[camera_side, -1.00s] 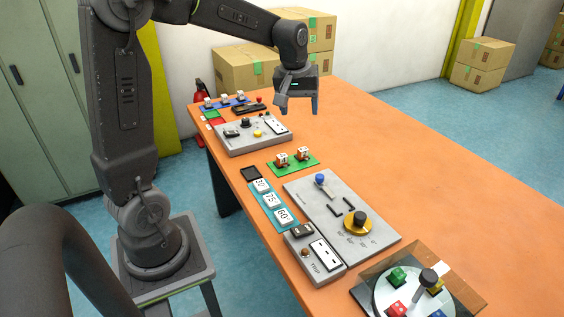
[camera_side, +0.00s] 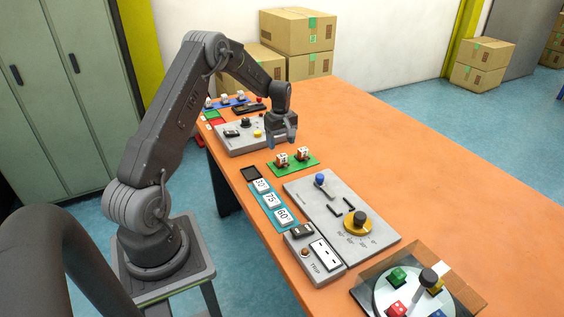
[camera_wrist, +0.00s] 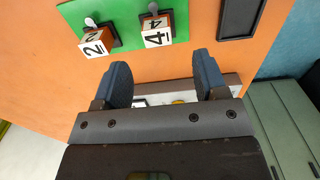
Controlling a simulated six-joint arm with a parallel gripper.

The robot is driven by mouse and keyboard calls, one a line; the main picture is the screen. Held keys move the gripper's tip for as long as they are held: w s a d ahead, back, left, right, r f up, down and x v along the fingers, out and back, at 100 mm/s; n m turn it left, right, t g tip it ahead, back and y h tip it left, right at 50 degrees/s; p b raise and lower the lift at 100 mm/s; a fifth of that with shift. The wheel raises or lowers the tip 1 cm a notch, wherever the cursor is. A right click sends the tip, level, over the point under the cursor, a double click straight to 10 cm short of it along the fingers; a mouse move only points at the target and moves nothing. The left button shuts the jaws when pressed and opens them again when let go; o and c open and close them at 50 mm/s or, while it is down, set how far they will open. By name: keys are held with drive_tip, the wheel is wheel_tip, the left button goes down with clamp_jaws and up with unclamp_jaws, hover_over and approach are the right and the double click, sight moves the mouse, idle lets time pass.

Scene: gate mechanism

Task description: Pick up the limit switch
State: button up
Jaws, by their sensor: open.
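Two small orange-and-white blocks, each with a dark base and a light knob or lever, stand on a green mat (camera_side: 298,166); they look like switches. In the wrist view the left block (camera_wrist: 95,41) shows a 2 and the right block (camera_wrist: 156,36) shows a 4. They also show in the side view, as the left block (camera_side: 281,161) and the right block (camera_side: 303,154). Which one is meant, I cannot tell. My gripper (camera_side: 284,144) is open and empty, above and just behind the mat, apart from both blocks. In the wrist view its fingers (camera_wrist: 162,70) point toward the mat.
A grey control box (camera_side: 240,140) sits behind the mat. In front are a grey panel (camera_side: 310,198) with knobs, a teal strip (camera_side: 254,190) with number cards, and a small black tray (camera_side: 250,173). The table's right side is clear.

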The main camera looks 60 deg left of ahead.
sight(282, 155)
wheel_tip(282, 155, down, 7)
drive_tip(key=shift+w+d+f, duration=0.1)
drive_tip(key=shift+w+f, duration=0.05)
drive_tip(key=shift+f, duration=0.05)
idle(0.3)
drive_tip(key=c, duration=1)
drive_tip(key=shift+c, duration=0.2)
drive_tip(key=shift+r, duration=0.1)
